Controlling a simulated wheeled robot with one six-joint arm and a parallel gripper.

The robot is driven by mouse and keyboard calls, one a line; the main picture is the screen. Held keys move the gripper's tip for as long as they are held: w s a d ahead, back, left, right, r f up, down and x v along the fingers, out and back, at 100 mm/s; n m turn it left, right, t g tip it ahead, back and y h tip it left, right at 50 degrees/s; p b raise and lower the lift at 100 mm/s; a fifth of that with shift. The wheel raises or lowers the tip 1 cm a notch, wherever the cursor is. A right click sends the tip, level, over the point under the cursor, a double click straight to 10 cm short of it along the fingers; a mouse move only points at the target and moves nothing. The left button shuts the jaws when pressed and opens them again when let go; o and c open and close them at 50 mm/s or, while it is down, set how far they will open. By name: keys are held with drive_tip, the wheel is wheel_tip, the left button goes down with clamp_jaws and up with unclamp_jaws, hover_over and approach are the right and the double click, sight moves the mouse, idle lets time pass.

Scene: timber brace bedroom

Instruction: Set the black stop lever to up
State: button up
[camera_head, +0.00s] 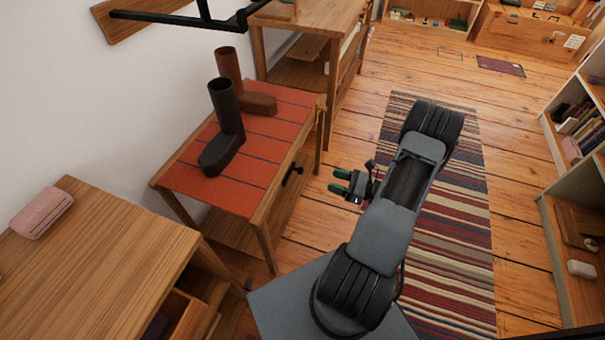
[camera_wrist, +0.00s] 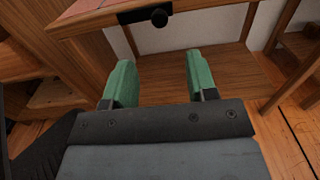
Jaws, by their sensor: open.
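The black stop lever (camera_head: 292,175) is mounted on the front edge of the small table with the red striped cloth. In the wrist view its dark plate and round knob (camera_wrist: 159,18) show at the top, under the table edge. I cannot tell surely whether it is up or down. My gripper (camera_head: 339,181) is open and empty, with green fingers apart. It is to the right of the lever in the head view, with a gap between. In the wrist view, my gripper (camera_wrist: 158,70) has the knob above and between its fingertips, not touching.
The small table (camera_head: 235,195) carries a black boot (camera_head: 225,120) and a brown boot (camera_head: 232,70). A wooden desk (camera_head: 105,265) with a pink item (camera_head: 42,212) stands at lower left. A striped rug (camera_head: 450,240) covers the floor; shelves stand at right.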

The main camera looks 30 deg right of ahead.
sight(302, 169)
drive_tip(key=b+x, duration=0.2)
drive_tip(key=x, duration=1)
drive_tip(key=shift+s, duration=0.1)
drive_tip(key=shift+c, duration=0.2)
clamp_jaws()
